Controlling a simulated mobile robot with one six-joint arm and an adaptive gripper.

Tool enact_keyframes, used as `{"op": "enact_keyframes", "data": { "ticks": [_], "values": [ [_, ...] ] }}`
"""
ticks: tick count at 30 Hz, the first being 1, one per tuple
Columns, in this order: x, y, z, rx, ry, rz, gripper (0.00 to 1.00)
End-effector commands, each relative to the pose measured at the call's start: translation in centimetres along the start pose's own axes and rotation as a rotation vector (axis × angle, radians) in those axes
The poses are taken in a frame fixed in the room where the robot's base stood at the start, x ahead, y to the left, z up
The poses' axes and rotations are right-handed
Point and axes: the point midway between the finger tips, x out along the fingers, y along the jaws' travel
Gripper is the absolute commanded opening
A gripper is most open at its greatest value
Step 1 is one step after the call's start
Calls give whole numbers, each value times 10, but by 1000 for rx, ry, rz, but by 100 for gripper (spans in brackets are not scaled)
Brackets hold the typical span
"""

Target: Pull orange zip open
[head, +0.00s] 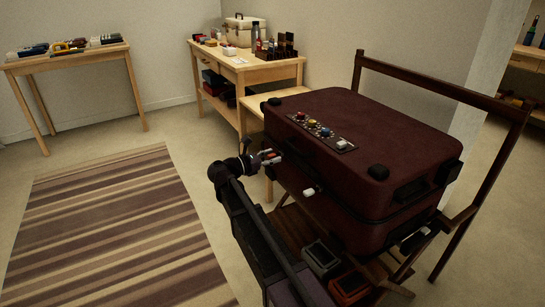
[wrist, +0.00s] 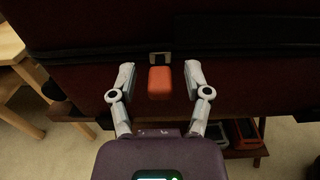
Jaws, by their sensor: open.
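The dark maroon suitcase (head: 400,140) lies flat on a wooden rack. In the wrist view its side wall (wrist: 235,72) fills the upper part, with a dark zip band across it. The orange zip pull (wrist: 159,86) hangs from a metal slider (wrist: 160,58) on that band. My gripper (wrist: 160,75) is open, with one finger on each side of the pull and a visible gap to both. In the head view my gripper (head: 271,156) is at the suitcase's left side, where the fingers largely hide the pull. A white tab (head: 309,192) sits farther right along the same side.
A panel of coloured knobs (head: 320,130) is on the suitcase top. Small open bins (head: 321,257) stand on the rack's lower shelf. The rack's dark wooden frame (head: 440,81) rises behind the suitcase. A wooden bench (head: 245,70) stands behind. The striped rug (head: 120,230) at left is clear.

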Motion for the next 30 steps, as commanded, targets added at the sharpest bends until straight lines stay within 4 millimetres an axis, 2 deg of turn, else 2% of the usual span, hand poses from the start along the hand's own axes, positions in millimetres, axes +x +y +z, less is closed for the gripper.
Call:
{"op": "enact_keyframes", "data": {
  "ticks": [5, 9, 11, 12, 20, 23, 30],
  "values": [
    [0, 0, 0, 0, 0, 0, 63],
    [0, 0, 0, 0, 0, -1, 21],
    [1, 0, 0, 0, 0, -1, 3],
    [1, 0, 0, 0, 0, -1, 0],
    [2, 4, 0, 0, 0, -2, 0],
    [2, 16, 0, 0, 0, -2, 0],
    [4, 60, 0, 0, -1, -3, 0]
  ]
}}
